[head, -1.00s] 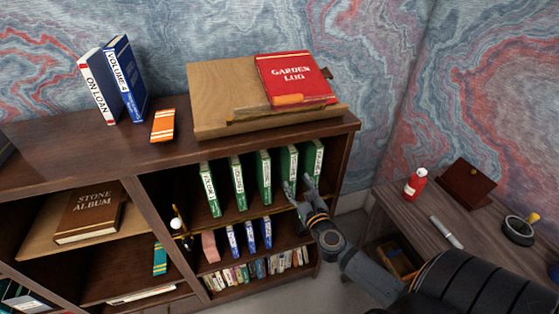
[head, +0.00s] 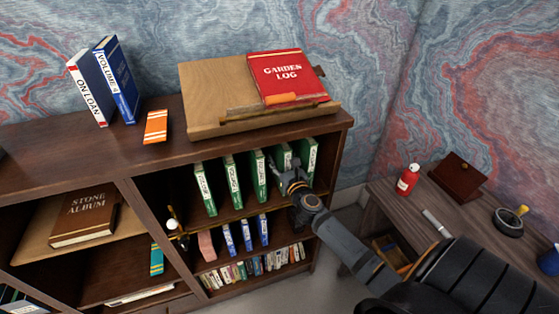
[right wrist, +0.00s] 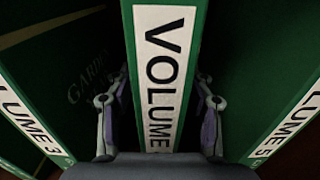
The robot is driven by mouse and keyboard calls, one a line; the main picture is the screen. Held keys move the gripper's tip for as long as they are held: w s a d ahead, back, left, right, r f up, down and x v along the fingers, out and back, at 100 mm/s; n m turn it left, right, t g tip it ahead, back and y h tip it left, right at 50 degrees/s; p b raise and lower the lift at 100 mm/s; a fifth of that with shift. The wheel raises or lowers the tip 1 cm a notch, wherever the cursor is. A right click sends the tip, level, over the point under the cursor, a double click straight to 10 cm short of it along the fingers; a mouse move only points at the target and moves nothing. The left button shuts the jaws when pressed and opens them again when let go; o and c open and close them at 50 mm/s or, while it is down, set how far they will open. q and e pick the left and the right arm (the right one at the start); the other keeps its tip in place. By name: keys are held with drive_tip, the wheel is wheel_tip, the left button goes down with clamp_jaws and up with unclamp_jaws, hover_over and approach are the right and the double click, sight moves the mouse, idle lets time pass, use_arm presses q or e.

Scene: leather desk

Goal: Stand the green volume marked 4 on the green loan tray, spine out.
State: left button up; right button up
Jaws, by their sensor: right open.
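Several green volumes stand in a row on the upper shelf of the bookcase, white-labelled spines facing out. My right gripper (head: 286,172) is at the fourth green volume (head: 284,153) from the left and partly hides it. In the right wrist view, its spine (right wrist: 166,65) reads VOLUME, the number hidden at the bottom. Its neighbours are volume 3 (right wrist: 30,120) on the left and volume 5 (right wrist: 290,125) on the right. My open fingers are on either side of the middle volume, in the gaps; contact cannot be told. The green loan tray and my left gripper are not in view.
Blue Volume 4 (head: 118,85), On Loan (head: 90,90) and an orange item (head: 155,126) are at the left. A desk (head: 420,205) stands at the right.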

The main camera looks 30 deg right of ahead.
drive_tip(key=shift+x, duration=0.85)
drive_tip(key=shift+c, duration=1)
drive_tip(key=shift+f, duration=0.1)
clamp_jaws()
